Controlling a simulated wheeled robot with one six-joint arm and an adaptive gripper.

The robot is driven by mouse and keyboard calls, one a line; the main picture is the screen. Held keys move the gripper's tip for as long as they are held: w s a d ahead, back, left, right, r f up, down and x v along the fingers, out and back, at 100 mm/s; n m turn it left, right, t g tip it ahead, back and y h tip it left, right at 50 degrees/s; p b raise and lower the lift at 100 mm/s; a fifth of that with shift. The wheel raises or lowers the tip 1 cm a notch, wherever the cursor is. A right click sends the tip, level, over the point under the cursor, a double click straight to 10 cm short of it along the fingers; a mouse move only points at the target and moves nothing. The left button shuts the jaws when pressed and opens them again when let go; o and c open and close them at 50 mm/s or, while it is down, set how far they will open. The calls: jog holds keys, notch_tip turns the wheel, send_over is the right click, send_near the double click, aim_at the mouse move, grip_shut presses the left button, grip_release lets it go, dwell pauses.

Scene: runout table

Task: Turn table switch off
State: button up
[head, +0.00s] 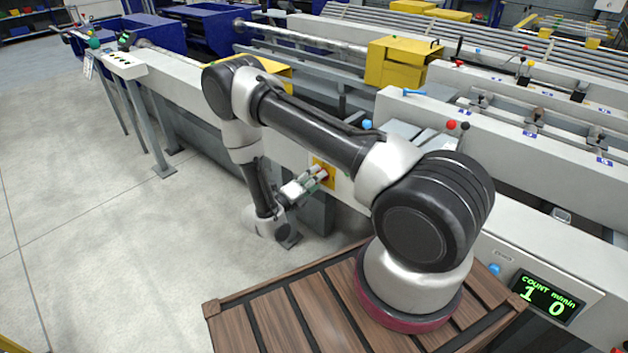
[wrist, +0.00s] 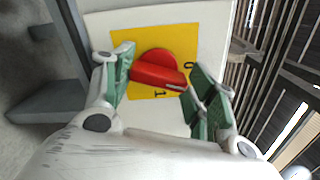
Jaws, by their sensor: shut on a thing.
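The table switch is a red rotary knob (wrist: 157,68) with a bar handle on a yellow plate (wrist: 210,45) marked 0 and 1. The handle's right end points between the two marks, at the lower right of the knob. My gripper (wrist: 158,88) is shut on the handle, with a green pad at each end of it. In the head view, my gripper (head: 312,179) reaches the yellow plate (head: 331,174) on the side of the pale table frame. The knob is mostly hidden there by the fingers.
A display (head: 547,297) at the lower right reads COUNT 1 and m/min 0. A blue button (head: 495,269) is beside it. Red and black knobbed levers (head: 451,125) stand on the table above. The concrete floor (head: 130,250) at left is clear.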

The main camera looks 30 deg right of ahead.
jog(key=shift+f+n, duration=0.1)
jog(key=shift+n, duration=2)
jog(key=shift+a, duration=0.1)
jog(key=o, duration=1)
jog(key=v, duration=1.2)
